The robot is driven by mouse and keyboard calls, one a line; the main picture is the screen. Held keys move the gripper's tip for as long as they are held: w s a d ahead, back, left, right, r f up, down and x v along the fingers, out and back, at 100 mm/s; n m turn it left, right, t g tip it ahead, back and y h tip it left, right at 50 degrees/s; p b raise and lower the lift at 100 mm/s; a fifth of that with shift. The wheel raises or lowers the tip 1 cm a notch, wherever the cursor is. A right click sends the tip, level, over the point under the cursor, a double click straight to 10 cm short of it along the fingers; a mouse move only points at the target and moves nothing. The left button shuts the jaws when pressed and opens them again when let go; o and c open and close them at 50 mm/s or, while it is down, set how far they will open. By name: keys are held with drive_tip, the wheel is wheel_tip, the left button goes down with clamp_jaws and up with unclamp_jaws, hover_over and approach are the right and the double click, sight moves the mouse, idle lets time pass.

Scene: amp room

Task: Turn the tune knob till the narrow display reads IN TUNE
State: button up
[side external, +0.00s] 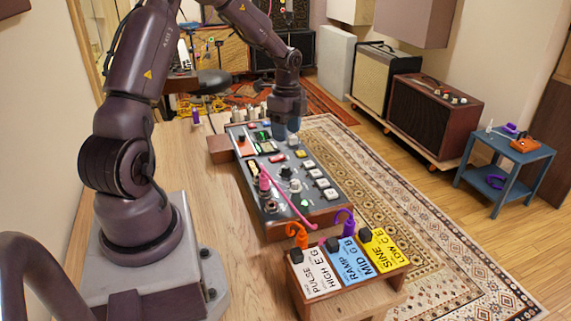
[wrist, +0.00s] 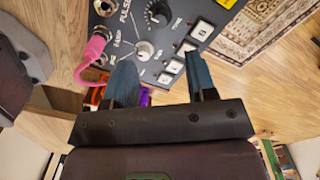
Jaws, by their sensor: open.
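The control panel (side external: 322,213) is a long dark box with knobs, pale buttons and jacks on the wooden bench. In the wrist view, a black knob (wrist: 157,13) has a label beside it that may read TUNE or TONE; a pale knob (wrist: 144,50) sits nearer. My gripper (side external: 291,130) is above the panel's far part in the side view. In the wrist view my gripper (wrist: 160,68) has its two blue fingers apart with nothing held between them; the pale knob shows just beyond the gap. I cannot make out the narrow display or its reading.
A pink cable (wrist: 92,62) is plugged into the panel and also shows in the side view (side external: 286,206). Three labelled blocks, white (side external: 315,277), blue (side external: 350,260) and yellow (side external: 386,248), stand on a wooden stand near the panel's front end.

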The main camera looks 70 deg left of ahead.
sight(285, 166)
wheel_tip(285, 166, down, 10)
drive_tip(key=shift+s+d+f, duration=0.1)
drive_tip(key=shift+s+f, duration=0.05)
drive_tip(key=shift+f, duration=0.05)
drive_tip(key=c, duration=0.9)
